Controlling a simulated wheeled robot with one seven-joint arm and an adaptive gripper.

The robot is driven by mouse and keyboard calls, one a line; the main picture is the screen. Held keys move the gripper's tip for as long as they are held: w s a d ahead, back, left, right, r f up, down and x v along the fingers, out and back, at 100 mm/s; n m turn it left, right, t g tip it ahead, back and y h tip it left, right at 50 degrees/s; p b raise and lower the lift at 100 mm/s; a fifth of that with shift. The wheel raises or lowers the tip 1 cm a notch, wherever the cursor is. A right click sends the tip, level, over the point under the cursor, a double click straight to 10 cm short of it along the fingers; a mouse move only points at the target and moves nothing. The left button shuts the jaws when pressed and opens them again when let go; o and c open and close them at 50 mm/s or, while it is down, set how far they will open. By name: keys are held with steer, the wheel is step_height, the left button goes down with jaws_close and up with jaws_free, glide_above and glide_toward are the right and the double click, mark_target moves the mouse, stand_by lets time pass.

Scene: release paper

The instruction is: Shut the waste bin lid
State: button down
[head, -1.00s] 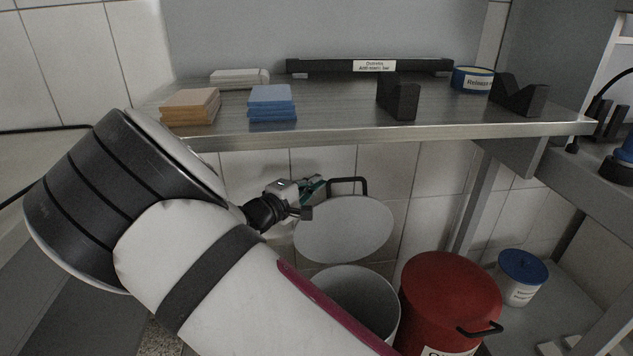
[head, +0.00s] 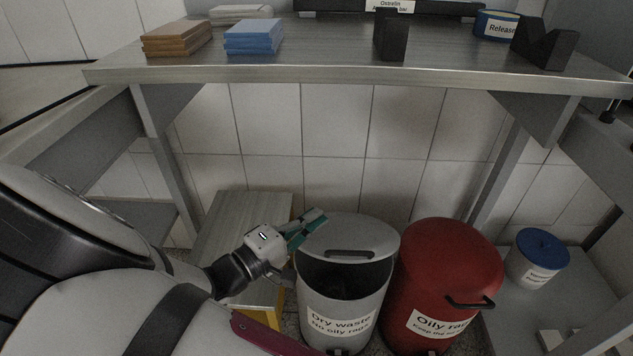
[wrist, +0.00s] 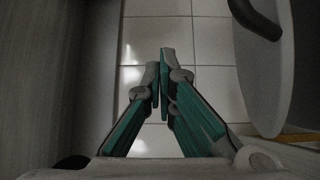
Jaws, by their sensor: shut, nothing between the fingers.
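The grey waste bin (head: 340,312), labelled "Dry waste, No oily rags", stands on the floor under the bench. Its round grey lid (head: 353,231) is partly lowered. The lid slopes over the back of the mouth, and a dark gap shows beneath its front edge. The black lid handle (head: 350,254) is near that edge. My gripper (head: 318,216) is shut and empty at the lid's left edge; contact cannot be told. In the wrist view the closed fingertips (wrist: 161,56) point away, with the lid (wrist: 266,85) to their right, a little apart.
A red bin (head: 450,275) labelled "Oily rags" stands shut close on the right. A white tub with a blue lid (head: 543,245) is further right. The bench edge (head: 350,75) runs above.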

mark_target(324, 256)
steer(key=s+f, duration=0.2)
steer(key=s+f+b, duration=0.1)
steer(key=s+f, duration=0.1)
steer(key=f, duration=0.1)
steer(key=s+f+b, duration=0.1)
steer(key=f, duration=0.2)
steer(key=shift+s+f, duration=0.1)
steer(key=shift+s, duration=0.3)
steer(key=s+f+m+b, duration=0.1)
steer(key=s+f+b, duration=0.2)
steer(key=f, duration=0.6)
steer(key=shift+f+t+h+b, duration=0.35)
steer(key=shift+t+h+b, duration=0.05)
steer(key=shift+b, duration=0.2)
steer(key=v, duration=0.7)
steer(key=shift+s+a, duration=0.2)
steer(key=shift+a, duration=0.05)
